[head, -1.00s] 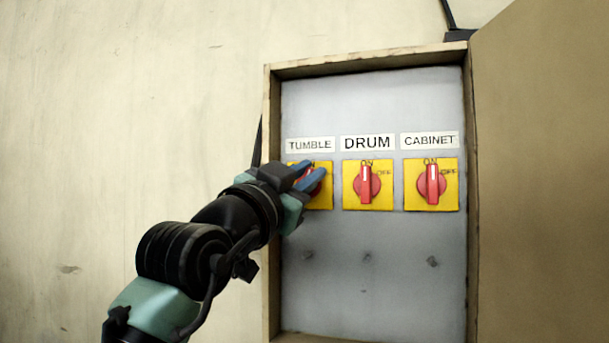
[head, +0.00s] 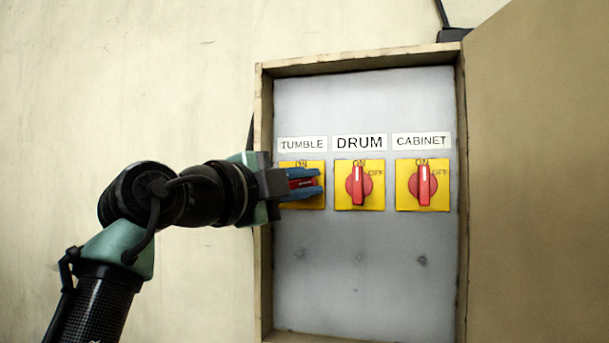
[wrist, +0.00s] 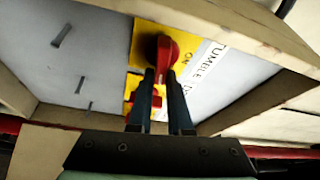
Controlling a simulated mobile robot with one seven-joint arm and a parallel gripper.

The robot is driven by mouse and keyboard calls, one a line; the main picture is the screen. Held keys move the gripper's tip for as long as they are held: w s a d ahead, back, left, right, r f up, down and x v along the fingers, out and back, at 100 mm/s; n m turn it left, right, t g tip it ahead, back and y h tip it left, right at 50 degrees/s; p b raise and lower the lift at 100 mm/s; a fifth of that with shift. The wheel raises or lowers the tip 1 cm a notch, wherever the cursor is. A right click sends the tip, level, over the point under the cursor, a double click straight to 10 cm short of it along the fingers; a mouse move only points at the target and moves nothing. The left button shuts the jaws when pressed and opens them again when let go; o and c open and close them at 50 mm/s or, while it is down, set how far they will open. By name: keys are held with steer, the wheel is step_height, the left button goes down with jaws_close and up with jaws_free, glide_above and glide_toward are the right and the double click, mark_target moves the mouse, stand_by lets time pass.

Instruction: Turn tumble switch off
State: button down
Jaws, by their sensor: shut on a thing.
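The tumble switch is a red knob (head: 304,184) on a yellow plate (head: 289,165) under the TUMBLE label (head: 302,144). My gripper (head: 308,184) reaches in from the left, with one blue finger above the knob and one below, shut on it. The knob's white mark lies about level, across from the ON mark above. The OFF mark is hidden or cannot be made out. In the wrist view the red knob (wrist: 167,54) sits at the tips of my gripper (wrist: 162,74), on its yellow plate (wrist: 146,38).
The drum switch (head: 359,185) and cabinet switch (head: 423,185) stand upright at ON, close to the right. A wooden box frame (head: 263,110) surrounds the grey panel (head: 365,270). An open door (head: 535,180) is at the right.

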steer(key=shift+f+m+g+p, duration=0.3)
steer(key=shift+m+g, duration=0.1)
steer(key=shift+m, duration=0.7)
steer(key=shift+y, duration=0.3)
steer(key=c, duration=0.8)
jaws_free()
steer(key=shift+c, duration=0.2)
steer(key=b+v, duration=0.6)
steer(key=v, duration=0.7)
steer(key=shift+b, duration=0.3)
steer(key=shift+w, duration=0.1)
